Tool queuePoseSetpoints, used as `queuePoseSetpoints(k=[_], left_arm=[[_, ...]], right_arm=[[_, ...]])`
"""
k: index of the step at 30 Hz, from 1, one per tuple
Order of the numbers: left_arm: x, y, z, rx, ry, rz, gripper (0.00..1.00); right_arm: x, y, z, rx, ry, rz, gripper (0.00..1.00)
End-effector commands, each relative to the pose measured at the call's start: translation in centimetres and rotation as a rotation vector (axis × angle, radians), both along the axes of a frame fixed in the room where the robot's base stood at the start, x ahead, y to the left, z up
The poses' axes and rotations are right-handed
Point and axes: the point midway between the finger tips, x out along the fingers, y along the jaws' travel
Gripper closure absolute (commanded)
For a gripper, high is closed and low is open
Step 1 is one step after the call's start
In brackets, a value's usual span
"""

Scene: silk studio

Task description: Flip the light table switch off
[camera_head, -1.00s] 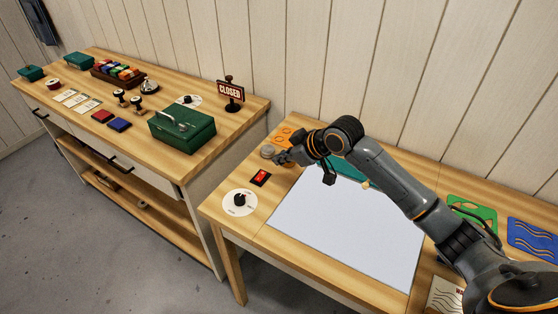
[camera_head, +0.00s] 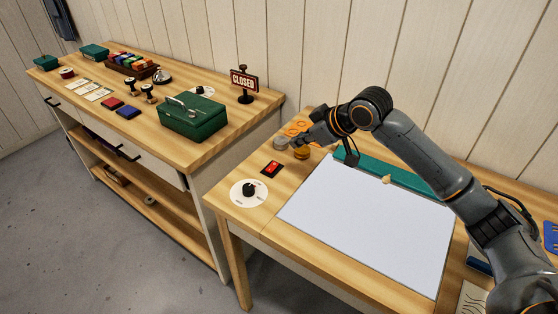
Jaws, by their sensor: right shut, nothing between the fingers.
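The light table panel (camera_head: 368,222) is a large pale rectangle set in the right-hand wooden table. A red rocker switch in a black housing (camera_head: 271,169) sits on the wood to the left of the panel. A black dial on a white round plate (camera_head: 249,191) is just in front of the switch. My right gripper (camera_head: 290,145) is shut and empty, above the table behind and slightly right of the switch, apart from it. Which way the rocker is tipped is too small to tell. My left gripper is out of view.
A teal bar (camera_head: 400,177) with a small knob lies along the panel's back edge. Orange pieces (camera_head: 295,128) lie near my gripper. On the left cabinet stand a green box (camera_head: 194,118) and a CLOSED sign (camera_head: 244,80). The wood around the dial is clear.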

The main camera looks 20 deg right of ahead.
Motion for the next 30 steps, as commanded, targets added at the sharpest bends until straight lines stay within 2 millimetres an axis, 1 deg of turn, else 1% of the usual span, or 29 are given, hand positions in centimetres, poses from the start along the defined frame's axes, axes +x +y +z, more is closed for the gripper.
queuePoseSetpoints(k=[5, 16, 19, 22, 26, 30], left_arm=[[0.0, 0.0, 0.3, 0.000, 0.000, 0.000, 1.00], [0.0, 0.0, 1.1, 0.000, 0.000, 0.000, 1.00], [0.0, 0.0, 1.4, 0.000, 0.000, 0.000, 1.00], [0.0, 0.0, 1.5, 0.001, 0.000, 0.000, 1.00], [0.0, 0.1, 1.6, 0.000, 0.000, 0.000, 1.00], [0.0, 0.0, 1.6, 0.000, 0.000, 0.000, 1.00]], right_arm=[[1.3, 0.9, -1.5, 0.003, 0.002, 0.001, 1.00], [6.1, 3.7, -6.9, 0.001, 0.002, 0.000, 1.00], [6.0, 3.4, -8.7, -0.002, 0.005, -0.001, 1.00], [6.2, 3.3, -9.8, -0.001, 0.002, -0.001, 1.00], [6.2, 3.2, -10.7, -0.001, 0.000, 0.001, 1.00], [6.2, 3.2, -10.9, -0.001, 0.000, 0.001, 1.00]])
